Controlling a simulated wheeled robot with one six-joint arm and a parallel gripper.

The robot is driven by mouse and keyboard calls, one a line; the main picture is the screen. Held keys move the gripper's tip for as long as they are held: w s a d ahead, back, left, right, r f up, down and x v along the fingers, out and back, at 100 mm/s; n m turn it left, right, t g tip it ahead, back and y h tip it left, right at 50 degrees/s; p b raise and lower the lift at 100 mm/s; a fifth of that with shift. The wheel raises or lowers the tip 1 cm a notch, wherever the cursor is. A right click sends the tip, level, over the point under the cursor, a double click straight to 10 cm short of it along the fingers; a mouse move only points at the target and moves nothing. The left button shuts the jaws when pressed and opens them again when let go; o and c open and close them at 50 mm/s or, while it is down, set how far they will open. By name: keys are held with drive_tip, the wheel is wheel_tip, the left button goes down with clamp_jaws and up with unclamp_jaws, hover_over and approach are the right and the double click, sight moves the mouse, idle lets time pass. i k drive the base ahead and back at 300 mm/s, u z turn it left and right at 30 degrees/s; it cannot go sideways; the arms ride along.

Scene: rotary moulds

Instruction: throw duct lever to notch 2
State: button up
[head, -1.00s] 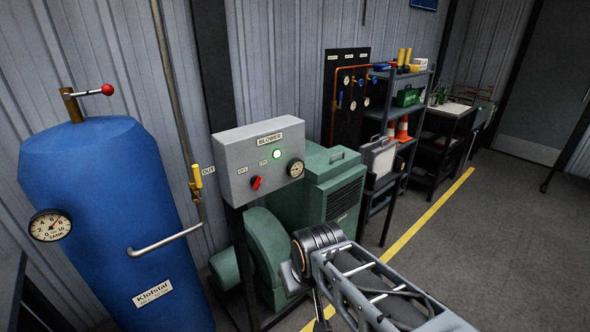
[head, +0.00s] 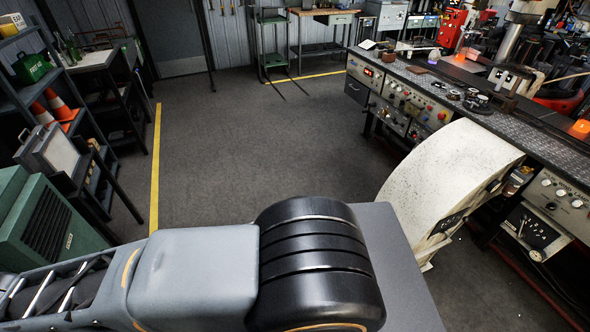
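I cannot make out a duct lever or its numbered notches in the current head view. A large cream curved housing (head: 445,165) stands at the right, in front of the long control bench. A dark plate with small pale marks (head: 450,222) is on its side, too small to read. My arm crosses the bottom of the view and hides what lies below it. My gripper is out of view, so I cannot tell what it is near.
A control bench (head: 400,75) with knobs and buttons runs along the right. Shelves with orange cones (head: 58,108) and a green cabinet (head: 45,222) stand at the left. Grey floor (head: 240,140) beside a yellow line (head: 156,165) is clear in the middle.

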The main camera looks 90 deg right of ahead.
sight(466, 219)
drive_tip(key=z, duration=5.4)
drive_tip(key=i, duration=1.8)
drive_tip(key=u, duration=0.75)
